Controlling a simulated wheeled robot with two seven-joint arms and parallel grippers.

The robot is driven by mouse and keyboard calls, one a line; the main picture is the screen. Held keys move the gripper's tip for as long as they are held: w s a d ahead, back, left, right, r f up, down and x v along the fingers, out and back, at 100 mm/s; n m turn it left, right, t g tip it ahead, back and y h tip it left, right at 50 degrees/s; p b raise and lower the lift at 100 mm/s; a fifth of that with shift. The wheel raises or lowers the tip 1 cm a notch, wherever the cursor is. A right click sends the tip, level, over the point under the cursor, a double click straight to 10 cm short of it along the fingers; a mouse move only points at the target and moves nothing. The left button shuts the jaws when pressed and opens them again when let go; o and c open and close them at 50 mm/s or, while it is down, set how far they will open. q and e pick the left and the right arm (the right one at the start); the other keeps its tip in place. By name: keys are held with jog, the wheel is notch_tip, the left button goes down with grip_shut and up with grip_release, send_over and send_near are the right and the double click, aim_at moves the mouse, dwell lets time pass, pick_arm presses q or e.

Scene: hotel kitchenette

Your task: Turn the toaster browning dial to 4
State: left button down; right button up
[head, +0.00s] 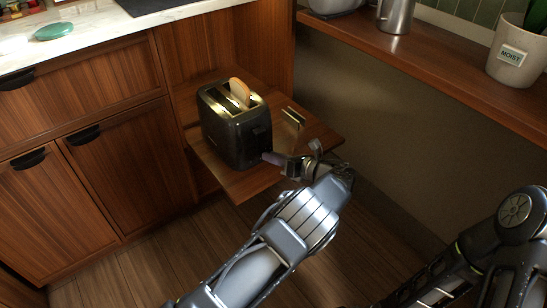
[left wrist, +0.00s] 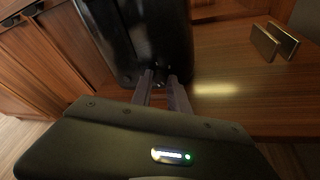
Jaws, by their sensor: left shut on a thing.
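The black toaster (head: 230,142) stands on a pulled-out wooden shelf, with a slice of bread (head: 239,92) showing in one slot. Its dark end also fills the top of the left wrist view (left wrist: 140,42). My left gripper (head: 268,158) is at the lower part of the toaster's near right end. In the left wrist view its two fingers (left wrist: 160,78) are close together, with their tips at the toaster's end. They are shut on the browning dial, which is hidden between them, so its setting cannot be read. My right gripper is out of view.
The pull-out shelf (head: 240,184) has a small brass-edged item (head: 293,117) right of the toaster. Wooden cabinets (head: 120,150) stand to the left. A higher wooden shelf at right holds a pot labelled MOIST (head: 516,55) and a metal jug (head: 396,14).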

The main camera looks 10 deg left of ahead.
pick_arm(q)
jog(key=c, duration=1.3)
grip_release()
jog(key=p+v, duration=0.1)
jog(key=v, duration=0.6)
jog(key=shift+s+d+r+p, duration=0.1)
jog(key=shift+s+d+p, duration=0.1)
jog(key=shift+d+p, duration=0.15)
jog(key=shift+s, duration=0.1)
